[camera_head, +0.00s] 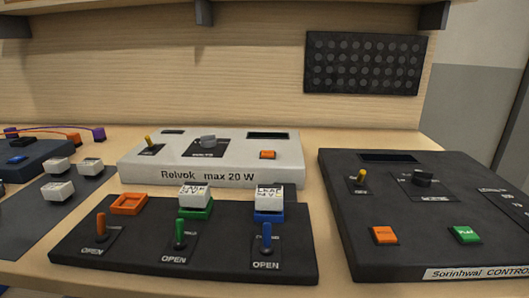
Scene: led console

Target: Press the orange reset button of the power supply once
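The light grey box (220,176) marked "Relvok max 20 W" stands at the back middle of the table; its wattage label fits the power supply. It has a small orange button (267,154) at its right, a grey knob (208,141), a yellow toggle (148,141) and a dark display (268,135). The display shows no readable figures. Nothing touches the orange button. Neither of my grippers is in view.
A black control box (375,270) at right has an orange button (384,234) and a green one (465,234). A black switch panel (210,260) with three toggles stands before the grey box. White blocks (58,190) sit left. A shelf overhangs the back.

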